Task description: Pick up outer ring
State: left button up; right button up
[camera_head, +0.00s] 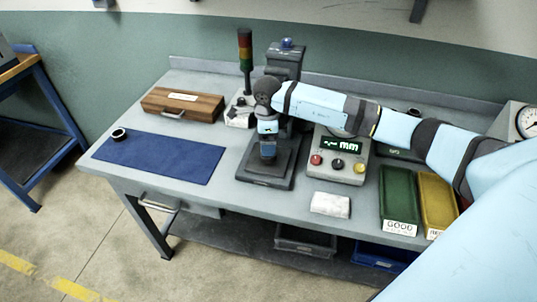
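A small dark ring (118,138) lies at the far left corner of the blue mat (170,160); it looks like the outer ring. My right gripper (268,158) points down over the dark base (262,178) of the gauge stand (286,60), well to the right of the ring. Its fingers are too small and dark to tell whether they are open or shut, or whether anything is between them. My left gripper is not in view.
A wooden box (183,104) stands behind the mat, with a signal tower (245,62) beside it. A readout box (341,158), a white block (331,204), a green tray (398,193) and a yellow tray (438,199) are on the right. Most of the mat is clear.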

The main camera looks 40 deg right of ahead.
jog(key=shift+s+f, duration=0.15)
jog(key=shift+f, duration=0.5)
notch_tip(320, 180, down, 4)
jog(key=shift+r+p, duration=0.1)
jog(key=shift+p, duration=0.55)
jog(key=c, duration=1.1)
jog(key=shift+c, duration=0.2)
notch_tip(320, 180, up, 20)
jog(key=b, duration=0.2)
